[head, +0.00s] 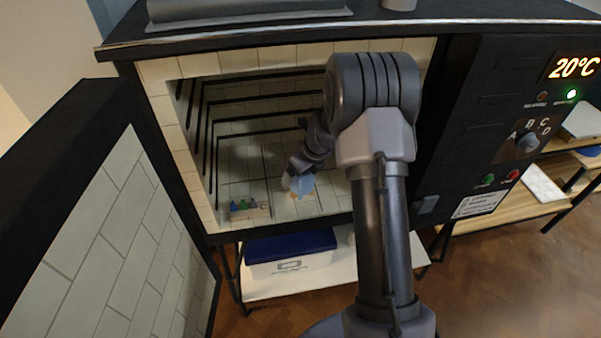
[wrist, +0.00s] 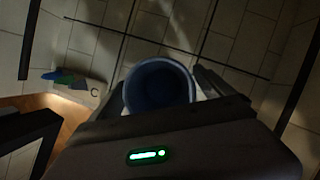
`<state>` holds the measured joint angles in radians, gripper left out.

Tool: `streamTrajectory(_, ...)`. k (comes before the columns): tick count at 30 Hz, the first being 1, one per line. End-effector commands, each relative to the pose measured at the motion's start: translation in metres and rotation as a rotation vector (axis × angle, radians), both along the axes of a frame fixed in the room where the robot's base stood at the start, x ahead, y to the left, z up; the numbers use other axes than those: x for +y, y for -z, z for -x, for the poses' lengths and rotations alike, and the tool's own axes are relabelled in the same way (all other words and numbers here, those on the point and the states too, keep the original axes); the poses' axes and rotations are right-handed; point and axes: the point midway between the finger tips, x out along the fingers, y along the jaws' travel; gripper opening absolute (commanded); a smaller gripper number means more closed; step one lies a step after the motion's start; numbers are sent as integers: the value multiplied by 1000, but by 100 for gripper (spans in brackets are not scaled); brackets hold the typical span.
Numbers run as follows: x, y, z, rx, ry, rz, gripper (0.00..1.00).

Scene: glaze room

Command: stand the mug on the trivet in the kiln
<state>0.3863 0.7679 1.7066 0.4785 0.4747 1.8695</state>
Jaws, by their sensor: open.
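The mug stands inside the open kiln (head: 155,75), pale blue in the head view (head: 304,184). In the wrist view I look down into its dark blue round mouth (wrist: 158,84). My gripper (head: 294,176) reaches into the kiln at the mug. In the wrist view the open fingers of my gripper (wrist: 160,92) are on either side of the mug; I cannot tell whether they touch it. The trivet is not clearly visible; the mug and gripper cover the floor there, so I cannot tell what the mug rests on.
Small green and blue cones (head: 244,204) stand on a pale holder to the left on the kiln floor, marked C in the wrist view (wrist: 80,88). The kiln door (head: 120,225) is swung open at left. The control panel (head: 520,120) reads 20°C.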

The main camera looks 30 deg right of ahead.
Motion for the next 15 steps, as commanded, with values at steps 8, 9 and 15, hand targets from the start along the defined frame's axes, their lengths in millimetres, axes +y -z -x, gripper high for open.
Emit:
streamTrajectory(8,-6,-65,22,-2,2,1,92)
streamTrajectory(9,-7,-75,26,-2,2,1,92)
streamTrajectory(15,-11,-109,41,-1,1,2,92)
